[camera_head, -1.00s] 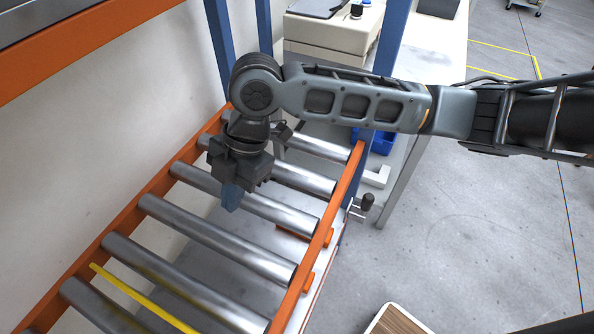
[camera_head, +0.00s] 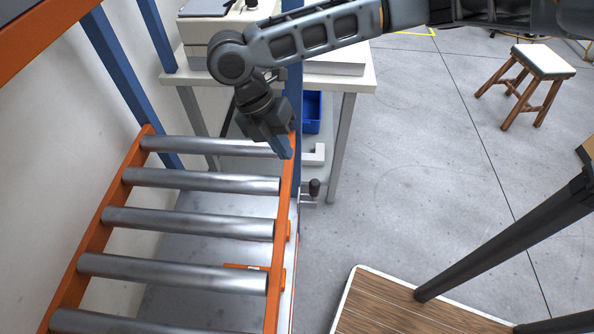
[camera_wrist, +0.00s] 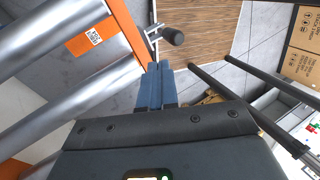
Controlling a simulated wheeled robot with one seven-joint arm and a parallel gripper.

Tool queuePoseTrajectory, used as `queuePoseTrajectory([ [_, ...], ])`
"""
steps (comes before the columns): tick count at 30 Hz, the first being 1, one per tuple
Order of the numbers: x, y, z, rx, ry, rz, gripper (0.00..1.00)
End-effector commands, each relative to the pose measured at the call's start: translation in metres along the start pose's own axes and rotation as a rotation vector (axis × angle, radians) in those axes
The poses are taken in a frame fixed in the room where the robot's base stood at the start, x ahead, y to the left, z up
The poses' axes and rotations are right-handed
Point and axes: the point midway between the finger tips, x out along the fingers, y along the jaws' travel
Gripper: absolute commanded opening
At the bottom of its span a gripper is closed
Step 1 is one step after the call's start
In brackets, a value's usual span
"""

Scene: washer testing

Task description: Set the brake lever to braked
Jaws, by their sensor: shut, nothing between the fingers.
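The brake lever (camera_head: 314,187) has a dark knob on a thin metal arm. It stands out from the right side of the orange roller frame in the head view. In the wrist view the dark knob (camera_wrist: 172,36) shows above and slightly right of the fingertips. My gripper (camera_head: 286,150) is over the frame's right rail, above and a little left of the lever, and apart from it. Its blue fingers (camera_wrist: 156,76) are shut together with nothing between them in the wrist view.
The roller conveyor (camera_head: 104,208) lies below and left of my gripper. A white table (camera_head: 355,84) with a blue bin (camera_head: 312,112) stands behind. A wooden-topped platform (camera_head: 390,310) and a stool (camera_head: 542,62) are at the right. Open floor lies right of the lever.

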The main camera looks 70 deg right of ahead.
Motion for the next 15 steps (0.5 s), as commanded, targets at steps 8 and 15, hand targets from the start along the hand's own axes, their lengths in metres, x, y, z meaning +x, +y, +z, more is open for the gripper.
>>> queuePoseTrajectory([
  [8,0.032,-0.001,0.000,0.001,0.002,-0.002,0.00],
  [15,0.073,0.000,0.000,0.002,0.002,0.000,0.00],
])
